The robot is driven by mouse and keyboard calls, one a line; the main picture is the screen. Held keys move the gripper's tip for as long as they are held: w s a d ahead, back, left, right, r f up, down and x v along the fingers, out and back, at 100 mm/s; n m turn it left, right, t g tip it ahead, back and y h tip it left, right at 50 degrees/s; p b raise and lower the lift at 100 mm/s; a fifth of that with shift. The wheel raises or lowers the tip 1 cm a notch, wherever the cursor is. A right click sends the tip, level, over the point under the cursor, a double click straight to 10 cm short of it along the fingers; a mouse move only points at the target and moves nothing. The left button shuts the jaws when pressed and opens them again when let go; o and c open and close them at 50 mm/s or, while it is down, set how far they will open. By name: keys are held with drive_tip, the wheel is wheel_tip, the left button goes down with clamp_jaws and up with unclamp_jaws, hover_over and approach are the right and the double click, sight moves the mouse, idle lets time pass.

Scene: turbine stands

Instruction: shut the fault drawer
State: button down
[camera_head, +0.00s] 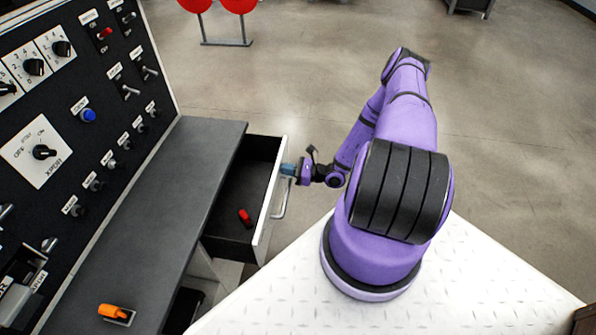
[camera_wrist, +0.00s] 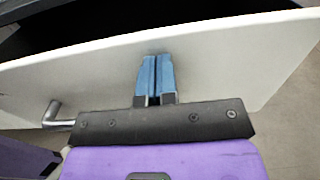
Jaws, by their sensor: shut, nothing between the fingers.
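The fault drawer (camera_head: 270,205) stands open under the grey desk, its dark inside showing and a small red object (camera_head: 244,217) lying in it. Its white front also fills much of the wrist view (camera_wrist: 220,65). A metal bar handle (camera_head: 283,198) is on the front; one end of it shows at the left of the wrist view (camera_wrist: 52,112). My gripper (camera_head: 287,169) is at the drawer front, near its far end and beyond the handle. In the wrist view its blue fingers (camera_wrist: 157,78) are shut together, empty, with their tips at the white front. I cannot tell whether they press on it.
The grey desktop (camera_head: 165,185) runs beside a black control panel (camera_head: 75,110) with knobs and switches. An orange object (camera_head: 115,311) lies on the desk. Red round seats (camera_head: 238,5) stand far back.

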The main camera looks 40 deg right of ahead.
drive_tip(key=x, duration=1.6)
drive_tip(key=shift+w+a, duration=0.25)
drive_tip(key=shift+w+r, duration=0.1)
drive_tip(key=shift+r, duration=0.15)
